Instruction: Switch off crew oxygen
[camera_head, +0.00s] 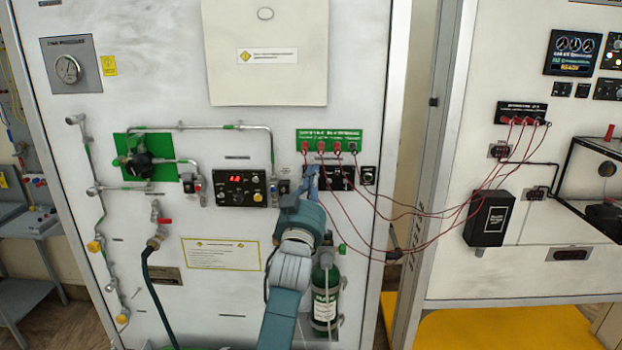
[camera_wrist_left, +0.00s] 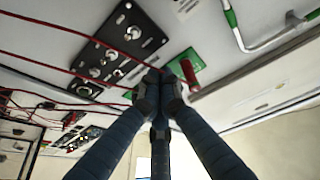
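A black switch panel (camera_head: 340,178) with small toggles sits on the white trainer wall, below a green strip (camera_head: 331,139) with red plugs. My left gripper (camera_head: 311,183) is at this panel's left side and covers part of it. In the left wrist view a black panel (camera_wrist_left: 119,42) with metal toggles lies up and left of my left gripper (camera_wrist_left: 160,84). Its dark fingers come together at the tips, with nothing visibly held. A red plug or handle (camera_wrist_left: 189,73) is close to the fingertips; contact cannot be told. I cannot read which switch is crew oxygen. My right gripper is not in view.
Red cables (camera_head: 440,213) hang from the green strip across to the right cabinet. A black panel with a red display (camera_head: 242,188) is left of my gripper. A green cylinder (camera_head: 325,295) stands below, beside my arm. Pipes and a green valve plate (camera_head: 188,182) are further left.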

